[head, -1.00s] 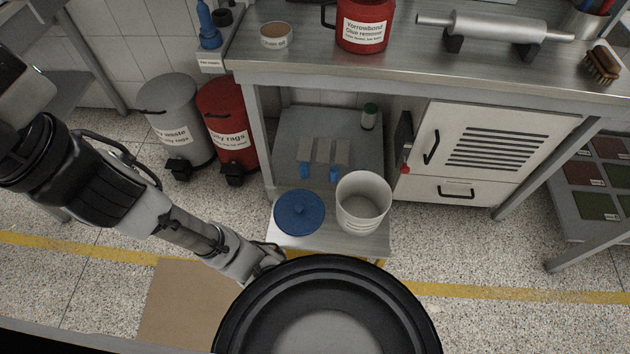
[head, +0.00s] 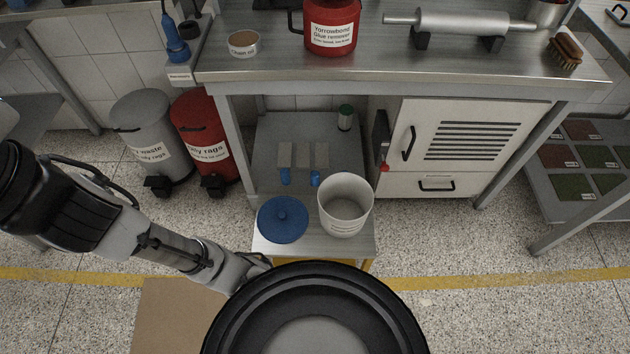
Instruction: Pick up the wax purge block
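I cannot single out the wax purge block for certain. Pale, flat, upright pieces stand side by side on the lower shelf (head: 262,145). The left pale piece (head: 285,154) and the right pale piece (head: 321,154) each have a blue part below, like a handle. Between them is a greyer patch, too small to identify. My gripper (head: 257,264) is low at the shelf's front left, apart from these pieces. Its fingers are small and partly hidden behind my round black body part, so its opening does not show.
A blue lid (head: 283,219) and a white bucket (head: 345,206) stand at the shelf's front. The steel worktop (head: 380,68) overhangs the shelf. A red bin (head: 206,145) and a white cabinet (head: 455,140) flank it.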

